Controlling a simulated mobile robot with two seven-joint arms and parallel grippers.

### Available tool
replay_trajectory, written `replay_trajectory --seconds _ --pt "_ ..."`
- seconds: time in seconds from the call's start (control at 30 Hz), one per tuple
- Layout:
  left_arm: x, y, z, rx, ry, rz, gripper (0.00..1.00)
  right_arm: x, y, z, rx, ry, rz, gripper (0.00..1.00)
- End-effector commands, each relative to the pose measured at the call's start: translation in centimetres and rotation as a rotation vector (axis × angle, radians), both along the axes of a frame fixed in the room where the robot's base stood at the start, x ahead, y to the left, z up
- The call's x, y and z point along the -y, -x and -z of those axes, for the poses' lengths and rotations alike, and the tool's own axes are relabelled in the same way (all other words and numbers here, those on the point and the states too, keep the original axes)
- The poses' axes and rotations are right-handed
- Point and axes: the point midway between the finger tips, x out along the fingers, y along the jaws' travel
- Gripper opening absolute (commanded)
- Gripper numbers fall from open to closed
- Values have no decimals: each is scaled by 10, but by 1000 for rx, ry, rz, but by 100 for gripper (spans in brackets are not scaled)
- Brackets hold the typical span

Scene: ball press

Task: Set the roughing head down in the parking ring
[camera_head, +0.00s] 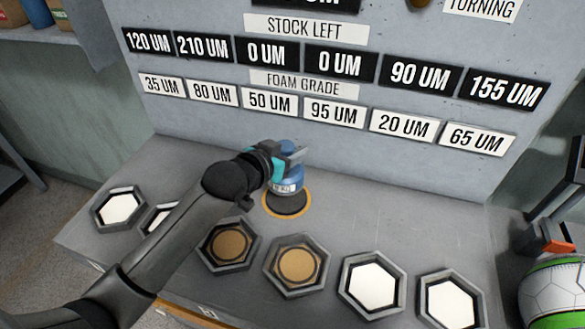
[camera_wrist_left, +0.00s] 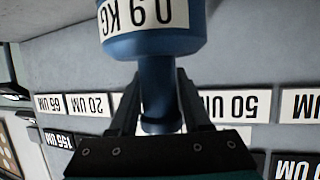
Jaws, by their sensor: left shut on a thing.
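The roughing head (camera_head: 287,187) is a blue upright tool with a white label. In the left wrist view it fills the top centre, and its label on the blue body (camera_wrist_left: 150,45) reads 0.9 KG. My left gripper (camera_head: 287,158) is shut on its narrow upper part. The parking ring (camera_head: 308,203) is an orange circle on the bench. A dark round disc shows inside it, directly under the blue body. I cannot tell whether the head touches the bench. An orange and black part (camera_head: 555,237) at the right edge looks like my right gripper; its jaws are not clear.
Hexagonal trays line the bench front; two hold brown discs (camera_head: 299,264), others white ones (camera_head: 372,290). A wall panel behind carries foam grade labels (camera_head: 334,112). A green and white ball (camera_head: 553,293) is at the lower right. The bench right of the ring is clear.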

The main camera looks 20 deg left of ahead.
Motion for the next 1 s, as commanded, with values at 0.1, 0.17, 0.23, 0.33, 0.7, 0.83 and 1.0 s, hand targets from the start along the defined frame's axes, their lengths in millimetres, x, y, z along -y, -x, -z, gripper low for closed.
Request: replay_trajectory --seconds 0.1,0.17,0.23,0.33,0.7,0.83,1.0 --pt "0 -2 2 13 3 0 0 3 -1 2 2 4 -1 70" --pt "0 -1 9 11 2 0 0 3 -1 4 2 5 -1 70" --pt "1 -1 19 10 2 1 0 4 -2 7 2 5 -1 70" --pt "1 -1 33 10 2 1 0 4 -2 11 2 5 -1 70" --pt "0 -1 41 13 2 2 0 4 -2 12 2 6 1 70" --pt "0 -2 44 12 3 0 0 4 -2 13 3 5 2 70" --pt "0 0 49 1 -1 0 61 4 -2 13 3 5 2 70"
